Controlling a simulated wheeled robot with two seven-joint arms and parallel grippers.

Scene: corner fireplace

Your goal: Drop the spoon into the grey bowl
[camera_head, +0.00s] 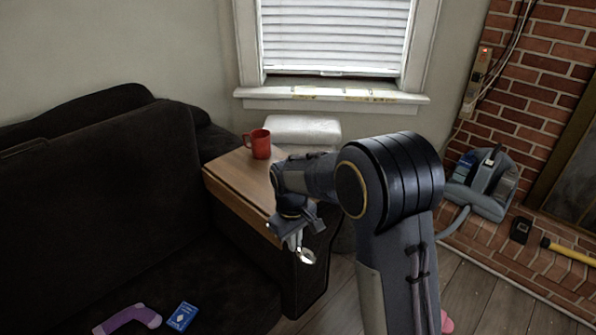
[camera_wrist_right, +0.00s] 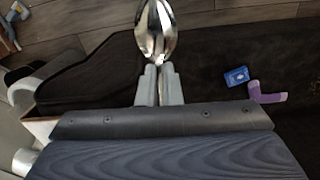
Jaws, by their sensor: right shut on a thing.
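My right gripper (camera_head: 298,240) is in front of the sofa's armrest, pointing down. It is shut on the metal spoon (camera_head: 307,257), whose bowl end sticks out below the fingers. In the right wrist view the shiny spoon (camera_wrist_right: 157,30) extends from between the two grey fingertips (camera_wrist_right: 158,75), which hold its handle. I cannot make out a grey bowl for sure in either view; my right arm covers part of the area beyond the armrest. My left gripper is not in view.
A wooden tray (camera_head: 225,190) on the armrest bears a red mug (camera_head: 261,145). The dark sofa (camera_head: 90,210) holds a purple sock (camera_head: 128,318) and a blue card box (camera_head: 182,316). A vacuum cleaner (camera_head: 484,185) stands by the brick fireplace at right.

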